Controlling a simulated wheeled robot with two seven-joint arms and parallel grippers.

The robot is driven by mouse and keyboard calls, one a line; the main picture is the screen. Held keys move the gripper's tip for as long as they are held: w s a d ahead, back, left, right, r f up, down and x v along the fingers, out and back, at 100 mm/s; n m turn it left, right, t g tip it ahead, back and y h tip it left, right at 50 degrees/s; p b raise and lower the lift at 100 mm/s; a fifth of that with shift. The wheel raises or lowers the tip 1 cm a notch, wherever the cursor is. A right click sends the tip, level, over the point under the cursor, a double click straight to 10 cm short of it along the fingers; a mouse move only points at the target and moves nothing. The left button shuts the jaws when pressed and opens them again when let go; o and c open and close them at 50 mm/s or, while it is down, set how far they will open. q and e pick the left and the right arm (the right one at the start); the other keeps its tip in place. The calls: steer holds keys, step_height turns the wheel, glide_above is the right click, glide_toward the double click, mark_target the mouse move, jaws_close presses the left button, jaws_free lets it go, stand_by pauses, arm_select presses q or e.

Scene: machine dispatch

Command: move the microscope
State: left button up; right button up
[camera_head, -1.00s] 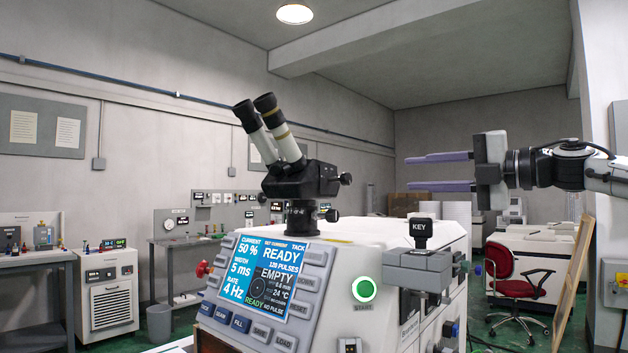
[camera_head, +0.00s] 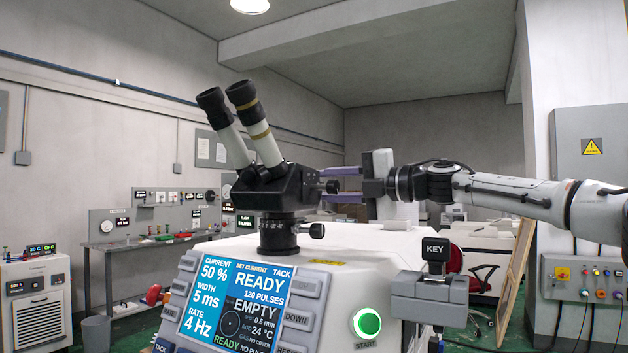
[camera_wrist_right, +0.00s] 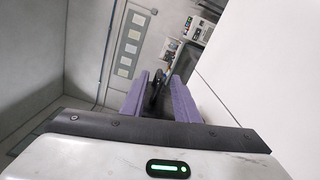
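The microscope (camera_head: 275,187) stands upright on top of the white machine, with two white-and-black eyepiece tubes tilted up to the left and a black body on a short round post. A small black knob (camera_head: 331,187) sticks out on its right side. My right gripper (camera_head: 330,184) comes in from the right, level with the body. Its two purple fingers are apart, one above the other, with tips at or near the knob. In the right wrist view a dark part of the microscope (camera_wrist_right: 156,92) shows between the fingers; contact cannot be told. My left gripper is out of view.
The white machine (camera_head: 375,248) has a blue screen (camera_head: 237,305), a green start button (camera_head: 367,323) and a grey key block (camera_head: 430,290) at front right. A wall column with an electrical box (camera_head: 590,165) stands at the right. Benches with instruments line the left.

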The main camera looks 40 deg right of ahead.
steer(key=shift+x, duration=1.15)
jaws_close()
